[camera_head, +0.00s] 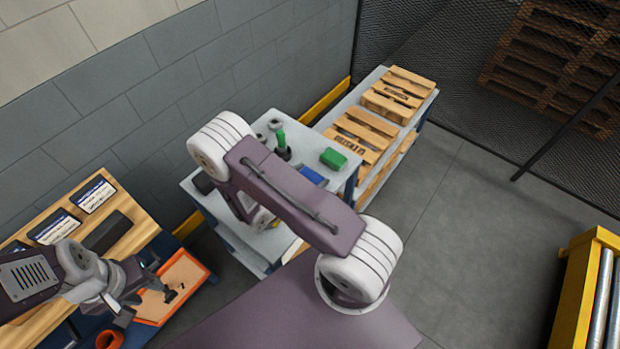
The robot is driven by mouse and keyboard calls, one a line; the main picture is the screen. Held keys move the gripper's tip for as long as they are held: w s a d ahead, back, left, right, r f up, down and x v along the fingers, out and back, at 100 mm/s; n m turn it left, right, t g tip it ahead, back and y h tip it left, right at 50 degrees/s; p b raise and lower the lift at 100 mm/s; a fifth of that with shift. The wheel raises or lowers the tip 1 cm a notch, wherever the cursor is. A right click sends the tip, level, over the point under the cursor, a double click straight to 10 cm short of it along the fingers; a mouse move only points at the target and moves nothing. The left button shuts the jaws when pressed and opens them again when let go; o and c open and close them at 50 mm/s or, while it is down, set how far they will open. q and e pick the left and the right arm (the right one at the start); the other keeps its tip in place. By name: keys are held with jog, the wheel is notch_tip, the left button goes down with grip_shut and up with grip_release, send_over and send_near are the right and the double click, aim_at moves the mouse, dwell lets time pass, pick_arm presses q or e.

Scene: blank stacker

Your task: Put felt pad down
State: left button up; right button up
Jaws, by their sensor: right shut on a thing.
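No felt pad can be made out for certain. A dark flat rectangular piece (108,232) lies on the wooden-topped bench at left; I cannot tell whether it is felt. My left gripper (148,282) is at lower left, over the near side of an orange tray (196,287); its fingers are small and partly merged with the dark parts behind, so its opening is unclear. My right arm crosses the middle of the view over the grey table, and its large links hide its gripper and anything in it.
The grey table (348,161) holds a green box (333,158), a blue item (312,176) and a green-and-black tool (282,147). Wooden pallets (361,133) lie on a bench behind. Labelled cards (93,195) lie on the left bench. Open floor (480,215) is at right, beside a yellow-framed roller conveyor (578,290).

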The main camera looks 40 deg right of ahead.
jog(key=shift+w+f, duration=0.1)
jog(key=shift+f, duration=0.85)
jog(key=o, duration=1.3)
